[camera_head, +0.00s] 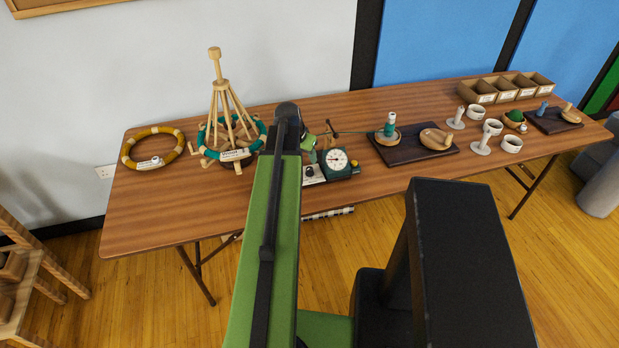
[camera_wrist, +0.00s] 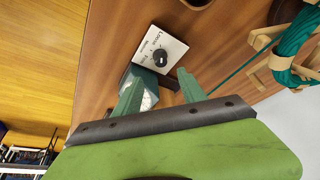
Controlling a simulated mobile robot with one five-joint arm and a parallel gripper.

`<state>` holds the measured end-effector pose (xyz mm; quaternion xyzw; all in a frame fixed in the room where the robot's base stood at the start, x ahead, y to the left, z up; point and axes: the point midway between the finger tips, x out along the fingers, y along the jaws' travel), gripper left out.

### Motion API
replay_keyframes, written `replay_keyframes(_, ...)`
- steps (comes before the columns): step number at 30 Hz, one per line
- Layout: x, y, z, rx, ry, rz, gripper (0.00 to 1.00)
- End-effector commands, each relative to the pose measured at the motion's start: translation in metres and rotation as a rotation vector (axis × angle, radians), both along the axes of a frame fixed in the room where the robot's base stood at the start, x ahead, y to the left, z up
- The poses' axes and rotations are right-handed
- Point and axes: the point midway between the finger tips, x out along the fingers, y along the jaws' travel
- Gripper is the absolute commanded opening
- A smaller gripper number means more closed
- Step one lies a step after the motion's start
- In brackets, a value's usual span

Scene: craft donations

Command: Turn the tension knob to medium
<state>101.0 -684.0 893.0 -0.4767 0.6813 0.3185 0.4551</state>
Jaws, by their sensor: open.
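The tension knob (camera_wrist: 160,58) is a small black knob on a white label plate (camera_wrist: 171,40) with printed words, in the wrist view. I cannot make out which setting it points to. In the head view the white plate (camera_head: 314,175) sits at the table's front edge, beside a dark green device with a round white dial (camera_head: 335,159). My gripper (camera_wrist: 158,76) is open and empty. Its two green fingers point toward the knob, one to each side in the picture; I cannot tell the remaining gap. In the head view my arm hides part of the device.
The wooden table (camera_head: 200,205) carries a wooden yarn stand (camera_head: 217,95) with a green skein and a tan ring (camera_head: 127,150) at left. A dark tray (camera_head: 398,152) with a spool and bowl is right of the device. White cups and a divided box (camera_head: 478,98) stand farther right.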

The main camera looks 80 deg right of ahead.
Motion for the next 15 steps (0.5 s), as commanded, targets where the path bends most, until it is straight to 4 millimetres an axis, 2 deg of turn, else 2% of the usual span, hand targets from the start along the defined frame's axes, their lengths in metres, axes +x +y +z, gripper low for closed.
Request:
replay_keyframes(1, -0.002, -0.006, -0.022, 0.000, 0.000, -0.001, 0.48)
replay_keyframes(9, -0.010, -0.026, -0.074, 0.000, 0.000, -0.001, 0.48)
replay_keyframes(15, -0.012, -0.034, -0.088, 0.000, 0.000, -0.001, 0.48)
